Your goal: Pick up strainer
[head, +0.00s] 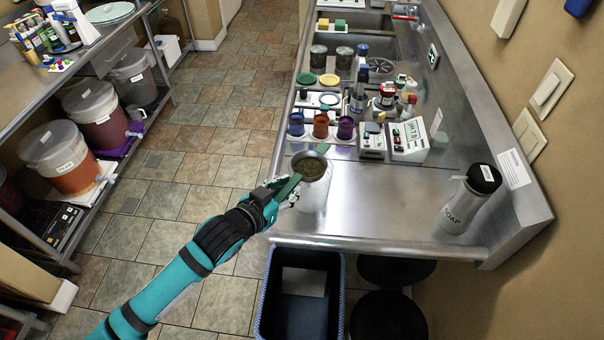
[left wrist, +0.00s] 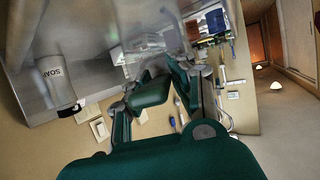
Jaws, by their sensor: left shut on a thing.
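The strainer (head: 311,168), a round mesh bowl with a pale rim, is at the mouth of a whitish cylindrical container (head: 313,195) near the counter's front left corner. A green strip shows on each side of it. I cannot tell whether it rests on the container or is just above it. My left gripper (head: 285,190) is at its near left side, shut on it. In the left wrist view the dark green fingers (left wrist: 165,78) are close together, and the strainer is hard to make out. My right gripper is not in view.
A steel counter (head: 395,205) holds colored cups (head: 320,126), a pH meter (head: 409,138) and a soap bottle (head: 469,198). A dark bin (head: 300,300) stands below its front edge. Shelves with buckets (head: 63,157) are at left. The counter is clear between the container and the soap.

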